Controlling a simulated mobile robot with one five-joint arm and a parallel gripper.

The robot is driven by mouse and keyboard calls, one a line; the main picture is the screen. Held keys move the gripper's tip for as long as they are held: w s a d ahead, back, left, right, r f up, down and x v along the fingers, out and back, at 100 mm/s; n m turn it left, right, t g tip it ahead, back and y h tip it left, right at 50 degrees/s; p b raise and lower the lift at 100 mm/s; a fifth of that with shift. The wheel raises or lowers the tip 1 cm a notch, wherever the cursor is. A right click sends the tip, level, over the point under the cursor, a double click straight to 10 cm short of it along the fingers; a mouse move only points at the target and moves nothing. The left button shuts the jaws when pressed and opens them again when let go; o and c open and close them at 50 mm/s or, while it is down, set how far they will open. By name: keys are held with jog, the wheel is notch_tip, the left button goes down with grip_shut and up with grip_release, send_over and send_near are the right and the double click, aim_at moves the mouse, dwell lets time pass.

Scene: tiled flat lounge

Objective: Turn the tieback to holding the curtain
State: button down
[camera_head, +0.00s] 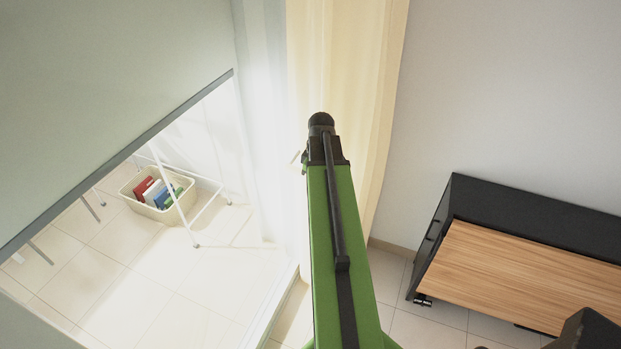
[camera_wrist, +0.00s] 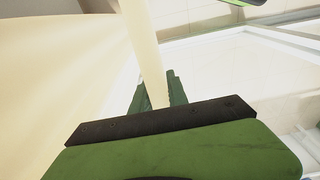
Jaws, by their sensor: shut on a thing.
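The cream curtain (camera_head: 345,60) hangs in tall folds behind my raised arm in the head view. It fills the left of the wrist view (camera_wrist: 60,60). A pale cream bar (camera_wrist: 143,40), which looks like the tieback, runs down from the top edge of the wrist view. My gripper (camera_wrist: 158,92) has its green fingers shut on this bar, beside the curtain. The bar's lower end is hidden between the fingers. In the head view my arm covers the gripper and most of the tieback. Whether the tieback goes around the curtain cannot be told.
A black cabinet (camera_head: 535,208) with a wooden panel (camera_head: 510,275) stands at the right. Left, beyond a glass opening, a basket (camera_head: 137,203) of books sits by a white metal frame (camera_head: 165,172). A grey-green panel (camera_head: 100,90) fills the upper left. Tiled floor is bare between.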

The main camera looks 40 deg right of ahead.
jog(key=shift+d+r+g+p, duration=0.1)
jog(key=shift+r+g+p, duration=0.3)
jog(key=shift+r+g, duration=0.2)
jog(key=c, duration=1.3)
grip_release()
jog(key=shift+w+h, duration=0.15)
jog(key=shift+h, duration=0.15)
notch_tip(320, 180, up, 17)
jog(key=p, duration=1.7)
jog(key=shift+r+p, duration=0.15)
jog(key=shift+p, duration=0.15)
